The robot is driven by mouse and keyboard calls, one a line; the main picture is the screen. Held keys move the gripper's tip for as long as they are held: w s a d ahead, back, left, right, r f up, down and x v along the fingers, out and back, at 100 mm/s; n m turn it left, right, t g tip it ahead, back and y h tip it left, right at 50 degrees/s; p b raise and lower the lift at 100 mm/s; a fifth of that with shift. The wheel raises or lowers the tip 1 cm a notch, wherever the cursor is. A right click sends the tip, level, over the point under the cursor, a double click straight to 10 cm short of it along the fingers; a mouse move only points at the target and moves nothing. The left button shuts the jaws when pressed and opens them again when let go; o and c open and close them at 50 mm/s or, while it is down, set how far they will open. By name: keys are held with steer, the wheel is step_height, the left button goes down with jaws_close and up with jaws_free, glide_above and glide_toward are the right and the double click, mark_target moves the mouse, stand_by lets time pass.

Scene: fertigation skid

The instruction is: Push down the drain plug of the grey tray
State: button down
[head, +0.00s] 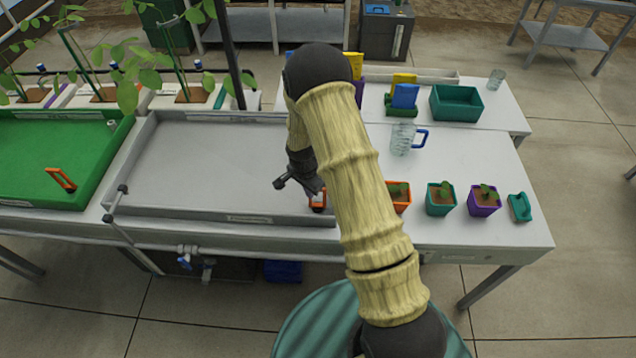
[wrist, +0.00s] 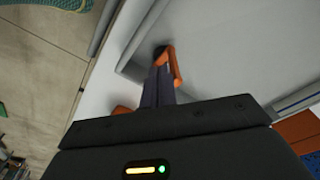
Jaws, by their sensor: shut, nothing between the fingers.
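The grey tray (head: 215,155) lies on the white bench, left of my arm in the head view. Its orange drain plug (head: 318,206) is at the tray's front right corner, partly hidden by my gripper (head: 312,190). In the wrist view the orange plug (wrist: 173,66) stands in a corner of the grey tray (wrist: 215,60), its bent handle close beside my fingertips (wrist: 159,72). My fingers are shut and hold nothing. They reach down to the plug, but I cannot tell whether they touch it.
A green tray (head: 50,150) with another orange plug handle (head: 60,180) stands left. Small potted seedlings (head: 440,198) line the bench right of my arm, with a glass jug (head: 402,138) behind. The tray floor looks empty.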

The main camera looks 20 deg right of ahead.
step_height(320, 180, up, 17)
steer(key=a+b, duration=0.2)
steer(key=b, duration=0.1)
steer(key=shift+s+b, duration=0.35)
steer(key=shift+s, duration=0.1)
steer(key=shift+r, duration=0.1)
steer(key=s+d+r+n+t, duration=0.1)
steer(key=s+d+n, duration=0.1)
steer(key=s+n, duration=0.3)
steer(key=s+d+r+n+t, duration=0.1)
steer(key=s+n, duration=0.5)
steer(key=s, duration=0.7)
steer(key=shift+s+d+r+y, duration=0.3)
steer(key=shift+d+r+y, duration=0.1)
steer(key=shift+d+r, duration=0.3)
steer(key=shift+a, duration=0.1)
